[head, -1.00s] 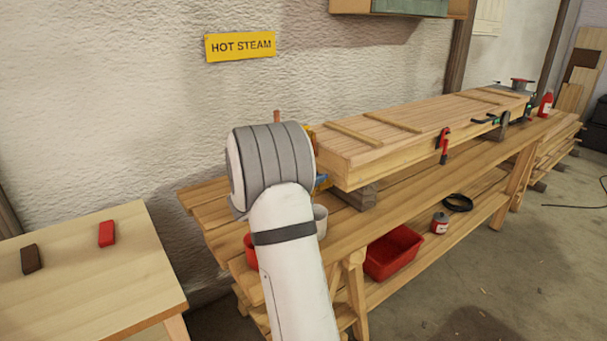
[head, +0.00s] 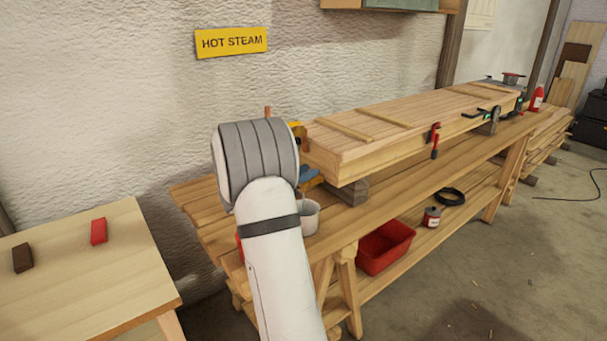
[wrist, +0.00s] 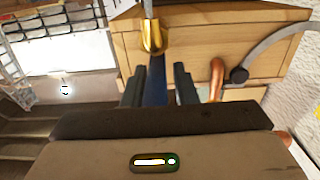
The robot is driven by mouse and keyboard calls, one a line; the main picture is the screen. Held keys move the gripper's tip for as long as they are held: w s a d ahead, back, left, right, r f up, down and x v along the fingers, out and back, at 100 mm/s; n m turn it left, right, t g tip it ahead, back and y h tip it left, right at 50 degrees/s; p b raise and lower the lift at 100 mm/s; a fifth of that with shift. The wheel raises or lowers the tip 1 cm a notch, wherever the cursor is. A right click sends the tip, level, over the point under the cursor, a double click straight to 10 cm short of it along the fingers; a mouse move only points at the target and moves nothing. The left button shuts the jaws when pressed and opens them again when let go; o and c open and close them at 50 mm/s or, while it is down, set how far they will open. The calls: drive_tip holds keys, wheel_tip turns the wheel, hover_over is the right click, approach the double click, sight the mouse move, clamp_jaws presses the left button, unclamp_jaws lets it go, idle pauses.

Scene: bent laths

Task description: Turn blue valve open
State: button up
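The blue valve handle (wrist: 157,82) lies between the two fingers of my gripper (wrist: 156,86) in the wrist view, with a thin gap seeming to show on each side. It runs from a brass fitting (wrist: 152,38) at the end of the wooden steam box (wrist: 195,42). The gripper looks open around the handle; contact cannot be made out. In the head view, a bit of blue (head: 311,178) shows beside my arm near the box's near end. My arm hides the gripper there.
A copper pipe (wrist: 217,78) and a dark round fitting (wrist: 239,75) are right of the fingers. A grey bucket (head: 309,218) hangs or stands below the box end. A side table (head: 85,270) holds a red block (head: 98,231) and a dark block (head: 22,257).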

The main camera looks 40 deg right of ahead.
wheel_tip(320, 180, up, 10)
drive_tip(key=p, duration=0.1)
drive_tip(key=shift+f, duration=0.15)
idle(0.6)
